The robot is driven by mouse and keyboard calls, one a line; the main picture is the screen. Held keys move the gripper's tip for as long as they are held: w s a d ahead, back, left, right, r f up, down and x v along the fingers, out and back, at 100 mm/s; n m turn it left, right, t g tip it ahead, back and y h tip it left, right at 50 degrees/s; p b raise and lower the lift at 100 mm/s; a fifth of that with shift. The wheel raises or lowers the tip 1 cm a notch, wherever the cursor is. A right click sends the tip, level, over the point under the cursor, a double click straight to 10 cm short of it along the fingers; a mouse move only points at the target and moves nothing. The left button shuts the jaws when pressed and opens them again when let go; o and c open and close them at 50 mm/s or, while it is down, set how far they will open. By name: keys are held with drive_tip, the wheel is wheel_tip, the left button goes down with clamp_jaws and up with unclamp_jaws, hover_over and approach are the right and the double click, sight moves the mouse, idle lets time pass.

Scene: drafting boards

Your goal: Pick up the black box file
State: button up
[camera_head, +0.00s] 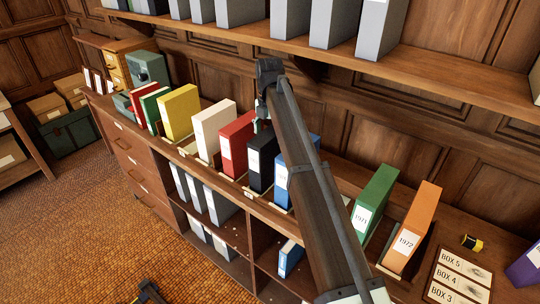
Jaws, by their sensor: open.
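The black box file (261,165) stands upright on the long wooden counter, in a row of files. A red file (235,147) is directly to its left and a blue file (282,182) to its right. My gripper (262,124) is small in the picture, above the top of the black file and close to the red file's upper edge. It is open and holds nothing that I can see. Whether its fingers touch a file cannot be told. My dark arm crosses in front of the blue file and hides part of it.
White (211,131) and yellow (180,113) files stand further left; green (374,203) and orange (412,230) files stand right. An upper shelf (240,37) with grey files overhangs behind. Box labels (463,265), a tape roll (471,243) and a purple file (525,265) lie at right.

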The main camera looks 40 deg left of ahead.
sight(270, 157)
drive_tip(key=shift+w+f+p, duration=0.1)
drive_tip(key=shift+f+p, duration=0.7)
drive_tip(key=shift+f, duration=1.2)
clamp_jaws()
drive_tip(key=shift+r, duration=0.15)
